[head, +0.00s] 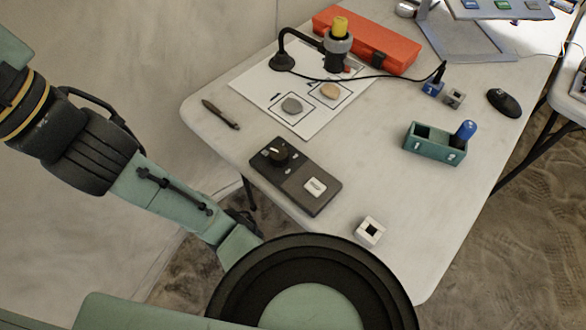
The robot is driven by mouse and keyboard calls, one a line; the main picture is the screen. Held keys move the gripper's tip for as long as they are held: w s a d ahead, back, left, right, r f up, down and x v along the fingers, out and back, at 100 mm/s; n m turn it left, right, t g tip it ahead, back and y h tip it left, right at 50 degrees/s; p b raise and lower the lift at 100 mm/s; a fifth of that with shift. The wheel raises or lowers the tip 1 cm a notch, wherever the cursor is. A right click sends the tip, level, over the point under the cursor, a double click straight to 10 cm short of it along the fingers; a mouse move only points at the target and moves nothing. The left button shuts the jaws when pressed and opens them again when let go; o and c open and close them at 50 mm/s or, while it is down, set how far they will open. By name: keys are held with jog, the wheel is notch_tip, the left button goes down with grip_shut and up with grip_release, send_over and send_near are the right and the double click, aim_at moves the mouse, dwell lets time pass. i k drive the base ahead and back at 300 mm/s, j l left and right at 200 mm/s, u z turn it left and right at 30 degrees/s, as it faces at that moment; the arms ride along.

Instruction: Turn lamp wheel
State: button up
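A black desk lamp stands on the white table, with a bent neck and a dark lamp head (338,48) with a grey ring and a yellow top. The head hangs over a white marked sheet (262,86). A dark control box (312,185) lies nearer to me, with a black round knob (279,152) at its far left and a white square button (315,187) at its near right. I cannot tell for sure which part is the lamp wheel. My arm crosses the left side, and no gripper fingers are visible. Nothing is seen touching the lamp or the box.
Two flat stones, grey (292,105) and tan (330,91), lie on the sheet. A red-orange case (385,42) lies behind the lamp. A teal holder (425,147), black mouse (504,102), small white cube (370,231) and dark pen (220,114) are on the table (360,150).

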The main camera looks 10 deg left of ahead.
aim_at(280, 155)
jog(key=k+j, duration=0.15)
jog(key=k, duration=0.3)
jog(key=k+j+u, duration=0.1)
jog(key=k, duration=0.4)
jog(key=j, duration=0.1)
